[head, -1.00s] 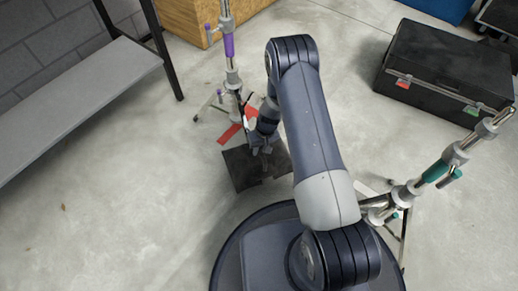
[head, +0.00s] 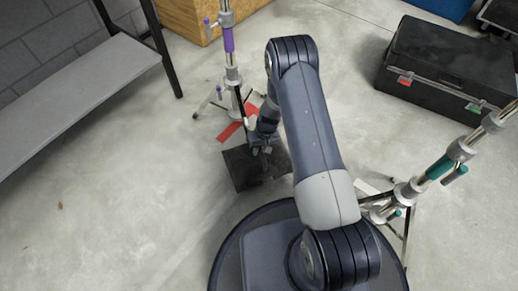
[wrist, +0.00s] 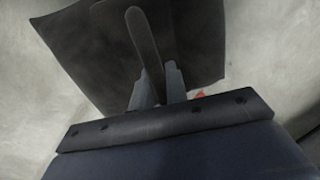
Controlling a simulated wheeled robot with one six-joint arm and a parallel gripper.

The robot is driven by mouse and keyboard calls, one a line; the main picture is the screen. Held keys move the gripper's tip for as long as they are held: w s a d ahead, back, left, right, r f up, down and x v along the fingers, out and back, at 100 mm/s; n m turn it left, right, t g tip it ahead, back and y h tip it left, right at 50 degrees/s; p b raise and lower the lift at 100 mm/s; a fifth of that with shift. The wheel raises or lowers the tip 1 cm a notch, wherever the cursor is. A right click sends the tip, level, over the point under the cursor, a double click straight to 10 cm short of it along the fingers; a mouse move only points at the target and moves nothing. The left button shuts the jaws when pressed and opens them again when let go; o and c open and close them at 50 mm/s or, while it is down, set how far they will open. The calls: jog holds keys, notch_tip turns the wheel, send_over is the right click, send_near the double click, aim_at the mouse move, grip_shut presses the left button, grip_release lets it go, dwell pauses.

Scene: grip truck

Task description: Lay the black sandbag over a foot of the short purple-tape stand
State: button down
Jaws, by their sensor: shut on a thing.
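The black sandbag (head: 243,168) hangs or lies below my gripper (head: 262,148) in the head view, in front of the purple-tape stand. In the wrist view my gripper (wrist: 158,88) is shut on the sandbag's strap, and the dark bag (wrist: 85,50) spreads out beyond the fingers. The purple-tape stand (head: 229,40) stands upright, its foot area (head: 232,112) just behind the bag and partly hidden by my arm. I cannot tell whether the bag touches the floor.
Red tape (head: 231,131) lies on the floor by the purple-tape stand's feet. A teal-tape stand (head: 438,170) is at the right. A black case (head: 445,70) stands at the back right. A grey shelf (head: 75,95) is at the left; the floor between is clear.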

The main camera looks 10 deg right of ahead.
jog(key=shift+w+f+b, duration=0.15)
jog(key=shift+f+b, duration=0.8)
jog(key=c, duration=1.3)
grip_release()
jog(key=shift+s+f, duration=0.2)
jog(key=shift+s, duration=0.05)
jog(key=r+p, duration=0.1)
jog(key=r, duration=0.2)
jog(key=d+r+p, duration=0.1)
jog(key=r+p, duration=0.1)
jog(key=r, duration=0.2)
jog(key=d+r+p, duration=0.1)
jog(key=r, duration=0.3)
jog(key=shift+w+p, duration=0.3)
jog(key=shift+w, duration=0.1)
jog(key=f+b, duration=0.1)
jog(key=f, duration=0.2)
jog(key=a+f+b, duration=0.1)
jog(key=f+b, duration=0.1)
jog(key=f, duration=0.2)
jog(key=a+f+b, duration=0.1)
jog(key=f, duration=0.3)
jog(key=shift+s+b, duration=0.3)
jog(key=shift+b, duration=0.1)
jog(key=shift+r+p, duration=0.45)
